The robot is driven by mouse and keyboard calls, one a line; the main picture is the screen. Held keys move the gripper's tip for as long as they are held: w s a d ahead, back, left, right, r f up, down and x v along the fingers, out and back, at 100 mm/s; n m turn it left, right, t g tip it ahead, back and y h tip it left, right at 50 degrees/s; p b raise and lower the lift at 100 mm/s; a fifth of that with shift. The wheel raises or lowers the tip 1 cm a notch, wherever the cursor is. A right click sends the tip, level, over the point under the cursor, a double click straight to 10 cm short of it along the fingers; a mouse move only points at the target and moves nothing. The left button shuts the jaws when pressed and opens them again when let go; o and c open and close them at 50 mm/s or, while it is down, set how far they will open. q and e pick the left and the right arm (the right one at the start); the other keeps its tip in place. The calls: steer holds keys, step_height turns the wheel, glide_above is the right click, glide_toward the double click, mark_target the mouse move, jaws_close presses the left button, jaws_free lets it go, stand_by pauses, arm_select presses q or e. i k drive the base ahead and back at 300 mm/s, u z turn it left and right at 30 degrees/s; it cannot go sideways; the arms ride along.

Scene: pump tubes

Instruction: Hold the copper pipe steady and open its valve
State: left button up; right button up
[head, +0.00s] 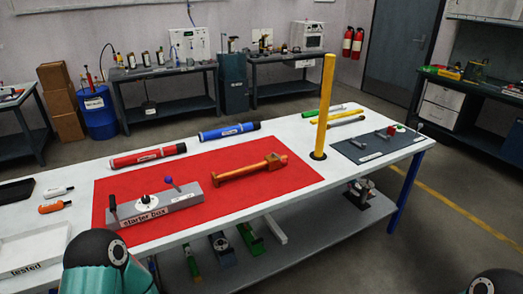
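The copper pipe (243,172) lies on the red mat (215,215) in the middle of the white table. Nothing touches the pipe. Neither gripper is in view. Only a teal and black part of my own arm shows at the bottom left, and a dark part of mine at the bottom right corner.
A grey starter box (165,212) with levers stands left of the pipe. A tall yellow post (326,105) rises to its right. Red (148,156) and blue (229,131) tubes lie behind it. A white "tested" tray (35,245) is at the left. The mat in front of the pipe is clear.

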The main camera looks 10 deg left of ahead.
mark_target(283, 162)
steer(key=z, duration=0.3)
steer(key=k, duration=0.7)
steer(key=u, duration=0.05)
steer(key=i, duration=0.75)
steer(key=u, duration=0.75)
steer(key=i, duration=0.8)
steer(key=z, duration=0.25)
